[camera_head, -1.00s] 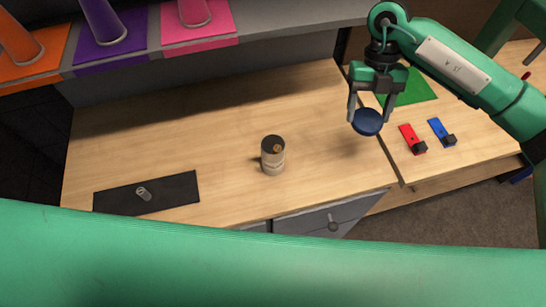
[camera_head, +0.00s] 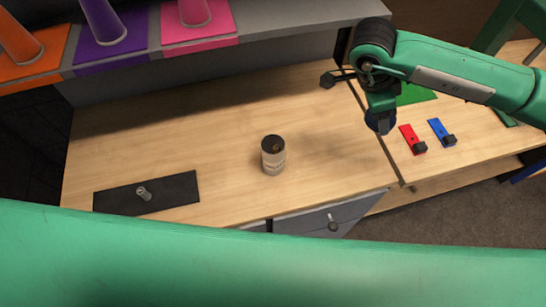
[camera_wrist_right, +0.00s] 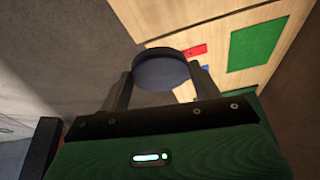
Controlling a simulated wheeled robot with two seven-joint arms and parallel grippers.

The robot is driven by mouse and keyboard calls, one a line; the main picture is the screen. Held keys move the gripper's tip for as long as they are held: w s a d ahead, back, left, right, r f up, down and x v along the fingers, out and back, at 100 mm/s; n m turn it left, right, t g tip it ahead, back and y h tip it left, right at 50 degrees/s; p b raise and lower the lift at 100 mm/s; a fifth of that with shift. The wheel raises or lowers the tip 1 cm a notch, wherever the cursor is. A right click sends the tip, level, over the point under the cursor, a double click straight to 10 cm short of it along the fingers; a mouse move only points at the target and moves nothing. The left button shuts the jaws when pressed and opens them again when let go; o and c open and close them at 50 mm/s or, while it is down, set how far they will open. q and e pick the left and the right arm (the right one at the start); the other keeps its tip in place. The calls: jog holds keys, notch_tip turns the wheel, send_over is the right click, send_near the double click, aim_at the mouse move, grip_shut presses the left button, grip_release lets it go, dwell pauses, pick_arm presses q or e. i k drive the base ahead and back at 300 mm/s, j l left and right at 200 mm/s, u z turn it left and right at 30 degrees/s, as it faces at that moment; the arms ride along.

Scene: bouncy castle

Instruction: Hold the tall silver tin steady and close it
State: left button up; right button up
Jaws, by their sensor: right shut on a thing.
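The tall silver tin (camera_head: 273,160) stands upright near the middle of the wooden worktop, its top open and dark inside with something brownish showing. My right gripper (camera_head: 379,121) is well to the right of the tin, above the worktop's right part. It is shut on a dark blue round lid (camera_head: 380,124), held by its edges. In the right wrist view, the lid (camera_wrist_right: 162,73) sits between the two fingers of my right gripper (camera_wrist_right: 163,82). My left gripper is not in view.
A black mat (camera_head: 172,191) with a small grey cylinder (camera_head: 144,193) lies at left. Red (camera_head: 410,134) and blue (camera_head: 437,128) pieces and a green mat (camera_head: 415,93) lie at right. My green arm link crosses the front. The worktop around the tin is clear.

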aim_at(272, 165)
jog(key=k+l+u, duration=0.45)
jog(key=k, duration=0.35)
jog(key=k+l+u, duration=0.2)
jog(key=k, duration=0.2)
